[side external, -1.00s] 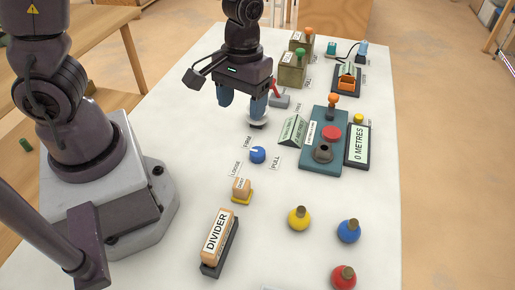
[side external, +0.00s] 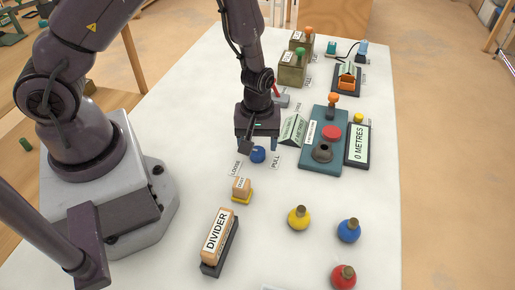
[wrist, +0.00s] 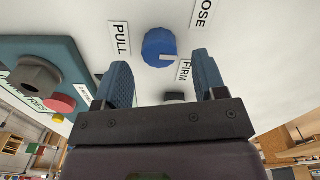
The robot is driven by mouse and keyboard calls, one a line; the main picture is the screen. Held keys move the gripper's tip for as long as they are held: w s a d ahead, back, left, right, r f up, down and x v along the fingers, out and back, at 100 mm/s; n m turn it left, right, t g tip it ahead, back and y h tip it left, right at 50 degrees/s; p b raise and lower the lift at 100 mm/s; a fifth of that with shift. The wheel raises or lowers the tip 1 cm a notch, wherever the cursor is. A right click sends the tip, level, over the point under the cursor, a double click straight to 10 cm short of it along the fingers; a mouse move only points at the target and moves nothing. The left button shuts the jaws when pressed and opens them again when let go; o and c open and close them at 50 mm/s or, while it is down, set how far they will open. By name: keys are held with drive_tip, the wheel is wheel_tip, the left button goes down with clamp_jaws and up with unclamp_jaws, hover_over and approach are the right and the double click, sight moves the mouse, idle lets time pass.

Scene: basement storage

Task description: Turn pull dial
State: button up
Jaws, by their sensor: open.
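The pull dial is a blue round knob (side external: 258,155) on the white table, with a pale pointer mark. The dial also shows in the wrist view (wrist: 158,47), ahead of and between the fingertips, not gripped. Around it are the labels PULL (wrist: 120,39), FIRM (wrist: 184,70) and LOOSE (wrist: 201,15). The pale mark points toward the FIRM side. My gripper (side external: 257,143) is above and just behind the dial in the side view. In the wrist view my gripper (wrist: 160,62) has its two blue fingers apart with nothing held. In the side view the FIRM label is hidden.
Beside the dial, a teal panel (side external: 311,165) carries a red button and an orange-topped lever. A green sign (side external: 292,130) stands close by. Yellow, blue and red knobs stand front right.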

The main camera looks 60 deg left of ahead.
sight(258, 151)
drive_tip(key=shift+f, duration=1.5)
drive_tip(key=shift+c, duration=0.3)
drive_tip(key=c, duration=0.9)
drive_tip(key=shift+m, duration=2.9)
drive_tip(key=o, duration=1)
drive_tip(key=shift+c, duration=0.2)
